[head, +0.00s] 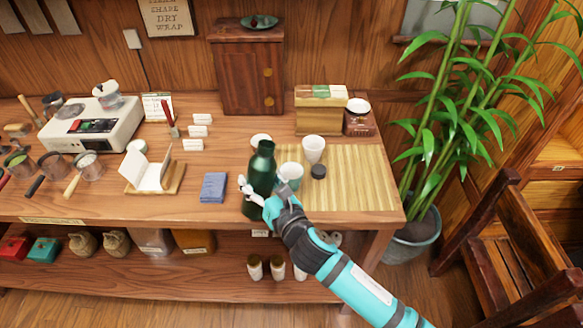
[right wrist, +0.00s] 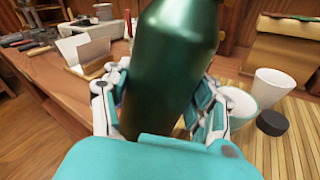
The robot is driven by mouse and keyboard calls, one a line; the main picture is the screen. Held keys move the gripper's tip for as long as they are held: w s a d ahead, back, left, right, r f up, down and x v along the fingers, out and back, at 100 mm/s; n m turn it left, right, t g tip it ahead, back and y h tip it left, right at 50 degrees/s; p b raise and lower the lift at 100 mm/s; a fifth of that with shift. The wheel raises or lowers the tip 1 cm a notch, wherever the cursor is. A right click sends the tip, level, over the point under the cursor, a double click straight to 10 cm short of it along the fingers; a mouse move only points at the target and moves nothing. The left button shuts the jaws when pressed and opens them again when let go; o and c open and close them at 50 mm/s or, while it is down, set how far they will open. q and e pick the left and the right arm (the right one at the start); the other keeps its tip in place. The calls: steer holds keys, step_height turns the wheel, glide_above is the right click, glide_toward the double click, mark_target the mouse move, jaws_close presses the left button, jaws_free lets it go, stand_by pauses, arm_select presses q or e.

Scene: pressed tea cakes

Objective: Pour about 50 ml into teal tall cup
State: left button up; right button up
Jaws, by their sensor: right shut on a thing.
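A dark green bottle (head: 262,168) stands roughly upright near the table's front edge, at the left side of the bamboo mat. My right gripper (head: 262,193) is shut around its lower body; the bottle (right wrist: 172,60) fills the middle of the right wrist view between the fingers (right wrist: 160,105). I cannot tell whether its base touches the table. A pale cup with a teal tint (head: 291,172) stands just right of the bottle, partly hidden by it and the gripper. A taller whitish cup (head: 313,147) stands behind it. My left gripper is out of view.
A black cap (head: 318,172) lies on the bamboo mat (head: 365,185), right of the cups. A folded blue cloth (head: 214,187) lies left of the bottle. The mat's right part is clear.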

steer(key=shift+w+m, duration=0.1)
steer(key=shift+m, duration=0.7)
steer(key=shift+w+d+f+m+g, duration=0.15)
steer(key=shift+m+g, duration=0.15)
steer(key=shift+m, duration=0.2)
steer(key=shift+s+d+f+m+g, duration=0.1)
steer(key=shift+m+g, duration=0.2)
steer(key=shift+m, duration=0.2)
steer(key=m, duration=0.1)
steer(key=a+f+m+g+b, duration=0.1)
steer(key=shift+s+f+m+y, duration=0.15)
steer(key=shift+s+m+y, duration=0.15)
steer(key=shift+s, duration=0.05)
steer(key=shift+s+a+f+m+b, duration=0.15)
steer(key=shift+f+m+b, duration=0.3)
steer(key=shift+b, duration=0.25)
steer(key=shift+s+f+m+g, duration=0.2)
steer(key=shift+m+g, duration=0.2)
steer(key=shift+m, duration=0.35)
steer(key=shift+w+r+m+y, duration=0.15)
steer(key=shift+r+m+y, duration=0.15)
steer(key=shift+r, duration=0.2)
steer(key=shift+w+r+p, duration=0.1)
steer(key=shift+p, duration=0.3)
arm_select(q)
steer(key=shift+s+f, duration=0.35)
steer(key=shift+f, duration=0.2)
arm_select(e)
steer(key=shift+r+m, duration=0.1)
steer(key=shift+m, duration=0.2)
